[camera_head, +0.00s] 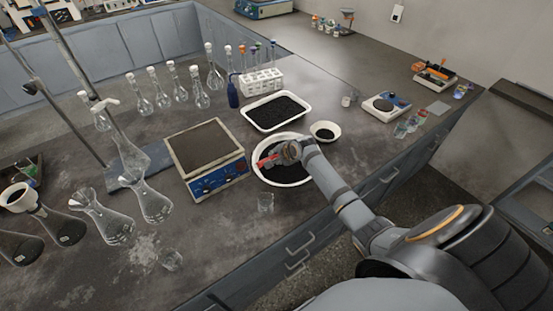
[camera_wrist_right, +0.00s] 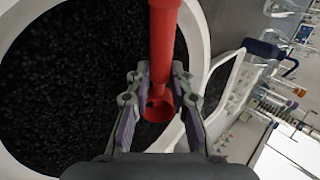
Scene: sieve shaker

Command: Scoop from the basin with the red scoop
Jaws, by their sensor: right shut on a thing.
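The red scoop (camera_head: 266,160) is over the white basin (camera_head: 284,184), which holds black granules. My right gripper (camera_head: 287,152) is above the basin and shut on the scoop. In the right wrist view the red scoop's handle (camera_wrist_right: 164,50) stands between the fingers of my right gripper (camera_wrist_right: 158,100). The scoop's far end runs out of that view at the top, so its bowl is hidden there. The basin's white rim (camera_wrist_right: 195,45) shows around the black granules in the right wrist view. My left gripper is not in view.
A white tray (camera_head: 247,113) of black granules and a small white bowl (camera_head: 338,131) stand behind the basin. Several flasks fill the left side.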

